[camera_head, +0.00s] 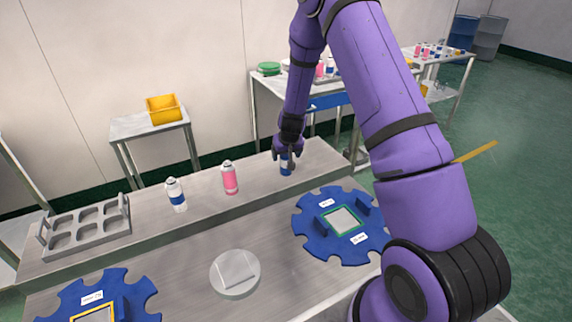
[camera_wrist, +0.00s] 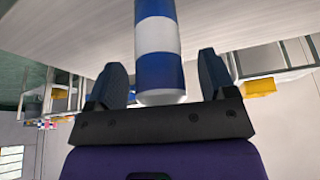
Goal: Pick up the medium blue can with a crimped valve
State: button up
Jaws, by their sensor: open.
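A blue-and-white banded can (camera_head: 286,168) stands on the raised back shelf of the bench, at the right end of a spaced row. My gripper (camera_head: 286,150) is over it from above and hides its upper part in the head view. In the wrist view the can (camera_wrist: 159,45) lies between the two open fingers of my gripper (camera_wrist: 160,82), with a gap on each side. Its near end is pale and rounded; I cannot make out the valve. Another white can with a blue band (camera_head: 176,196) stands further left on the shelf.
A pink can (camera_head: 230,178) stands between the two blue-banded cans. A grey rack (camera_head: 88,228) with empty pockets is at the left. Blue notched discs (camera_head: 310,240) and a round grey plate (camera_head: 235,287) lie on the lower bench. A yellow bin (camera_head: 163,108) is behind.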

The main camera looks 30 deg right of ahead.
jog(key=c, duration=1)
jog(key=shift+r, duration=0.15)
jog(key=shift+r, duration=0.7)
jog(key=shift+s+a+r, duration=0.1)
jog(key=shift+a+r, duration=0.15)
jog(key=shift+r, duration=0.8)
jog(key=s+a+r, duration=0.1)
jog(key=s+a, duration=0.8)
jog(key=a, duration=0.3)
jog(key=shift+s+a, duration=0.2)
